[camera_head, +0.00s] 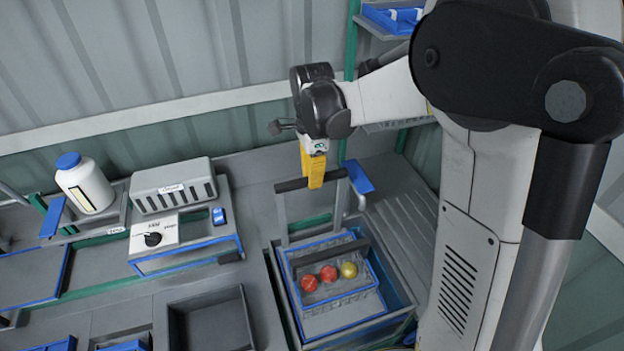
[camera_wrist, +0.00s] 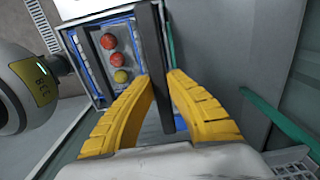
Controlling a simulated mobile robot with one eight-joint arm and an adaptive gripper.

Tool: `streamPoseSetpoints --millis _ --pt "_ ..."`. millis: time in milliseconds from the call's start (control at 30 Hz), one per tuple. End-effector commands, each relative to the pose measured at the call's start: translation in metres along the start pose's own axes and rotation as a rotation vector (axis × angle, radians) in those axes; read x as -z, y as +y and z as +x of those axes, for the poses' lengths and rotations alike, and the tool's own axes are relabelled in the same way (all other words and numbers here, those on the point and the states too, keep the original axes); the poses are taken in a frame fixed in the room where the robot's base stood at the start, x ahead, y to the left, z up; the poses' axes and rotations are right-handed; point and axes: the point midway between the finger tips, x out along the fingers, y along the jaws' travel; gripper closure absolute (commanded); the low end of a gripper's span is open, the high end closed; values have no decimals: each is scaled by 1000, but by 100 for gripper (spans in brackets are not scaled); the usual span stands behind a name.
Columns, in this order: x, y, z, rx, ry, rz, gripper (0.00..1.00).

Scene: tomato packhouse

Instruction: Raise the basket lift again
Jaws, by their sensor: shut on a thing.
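My gripper (camera_head: 313,183) is shut on the dark handle bar of the basket lift (camera_head: 292,185), above the back of the bath. In the wrist view, the yellow fingers of my gripper (camera_wrist: 162,85) close around the dark bar (camera_wrist: 153,55). The blue-rimmed wire basket (camera_head: 319,240) sits within the grey bath (camera_head: 284,312) below my gripper. Two red tomatoes (camera_head: 319,279) and a yellow one (camera_head: 348,270) lie in a row in it. They also show in the wrist view. I cannot tell whether there is water around the basket.
A grey slotted unit (camera_head: 173,184) and a control box with a black knob (camera_head: 153,239) stand left of the bath. A white bottle with a blue cap (camera_head: 85,184) stands further left. An empty dark tray (camera_head: 210,318) is at the front. A ribbed draining surface (camera_head: 405,232) lies to the right.

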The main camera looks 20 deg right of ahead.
Motion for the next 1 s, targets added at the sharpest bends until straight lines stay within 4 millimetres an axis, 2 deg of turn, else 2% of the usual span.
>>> streamPoseSetpoints --millis 333,367,400,433,767,867,1000 --pt "0 -1 -2 1 0 0 100" --pt "0 -1 -2 2 0 0 74" --pt "0 -1 -2 1 0 0 62" --pt "0 -1 -2 1 0 0 59" --pt "0 0 -4 0 0 0 59" --pt "0 0 -14 0 0 0 59" --pt "0 0 -43 0 0 0 59"
